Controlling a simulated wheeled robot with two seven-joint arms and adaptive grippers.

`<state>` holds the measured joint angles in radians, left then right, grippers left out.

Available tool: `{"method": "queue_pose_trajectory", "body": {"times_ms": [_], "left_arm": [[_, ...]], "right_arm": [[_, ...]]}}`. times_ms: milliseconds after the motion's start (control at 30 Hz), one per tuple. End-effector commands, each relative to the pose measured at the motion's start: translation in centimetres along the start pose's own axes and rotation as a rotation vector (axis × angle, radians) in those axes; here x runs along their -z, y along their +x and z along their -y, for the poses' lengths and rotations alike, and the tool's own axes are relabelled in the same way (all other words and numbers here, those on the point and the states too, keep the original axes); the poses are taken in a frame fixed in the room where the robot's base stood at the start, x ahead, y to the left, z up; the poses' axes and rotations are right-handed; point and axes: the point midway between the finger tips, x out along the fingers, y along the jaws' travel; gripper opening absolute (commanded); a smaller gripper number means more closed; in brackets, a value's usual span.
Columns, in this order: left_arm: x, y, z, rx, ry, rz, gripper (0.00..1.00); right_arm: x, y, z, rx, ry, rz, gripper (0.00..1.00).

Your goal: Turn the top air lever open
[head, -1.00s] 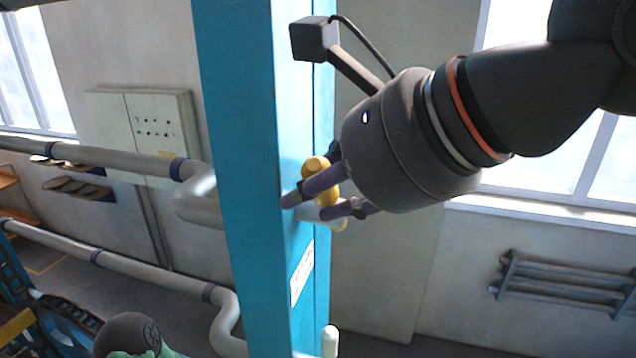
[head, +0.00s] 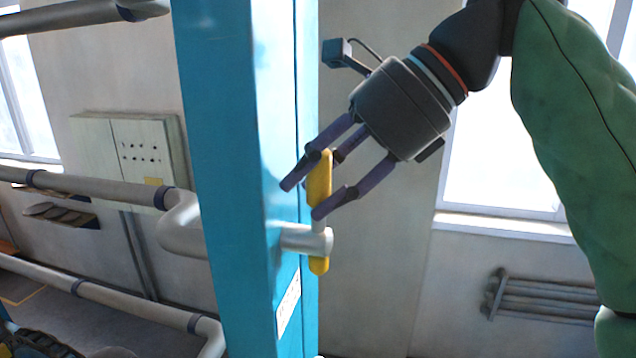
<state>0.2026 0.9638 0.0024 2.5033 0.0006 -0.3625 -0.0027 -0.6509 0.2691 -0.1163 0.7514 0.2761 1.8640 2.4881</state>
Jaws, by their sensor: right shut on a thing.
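The yellow lever (head: 319,180) stands about upright on the short grey pipe stub (head: 305,238), on the right side of the blue column (head: 225,180). Its lower end shows below the stub. My right gripper (head: 304,199) reaches in from the upper right and is shut on the lever's upper part, with purple fingers on both sides of it. The exact contact is partly hidden by the fingers. My left gripper is out of view.
Grey pipes (head: 110,188) run to the column from the left. A control box (head: 130,150) hangs on the wall behind. A pipe rack (head: 540,298) is on the wall at the lower right. The space right of the lever is free.

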Motion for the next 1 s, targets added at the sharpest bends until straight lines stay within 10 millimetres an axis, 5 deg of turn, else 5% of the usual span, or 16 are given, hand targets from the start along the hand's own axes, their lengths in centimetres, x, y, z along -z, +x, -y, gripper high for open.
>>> {"method": "queue_pose_trajectory", "body": {"times_ms": [500,533,600,1000], "left_arm": [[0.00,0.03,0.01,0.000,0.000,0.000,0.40],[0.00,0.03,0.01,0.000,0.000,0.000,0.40],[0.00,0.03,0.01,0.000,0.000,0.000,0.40],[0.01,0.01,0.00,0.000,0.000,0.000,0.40]], "right_arm": [[0.15,0.37,0.16,-0.020,0.015,-0.008,0.00],[0.15,0.37,0.17,-0.020,0.015,-0.008,0.45],[0.14,0.33,0.17,-0.018,0.015,-0.007,0.63],[0.04,0.07,0.13,-0.013,0.011,0.000,0.63]]}}
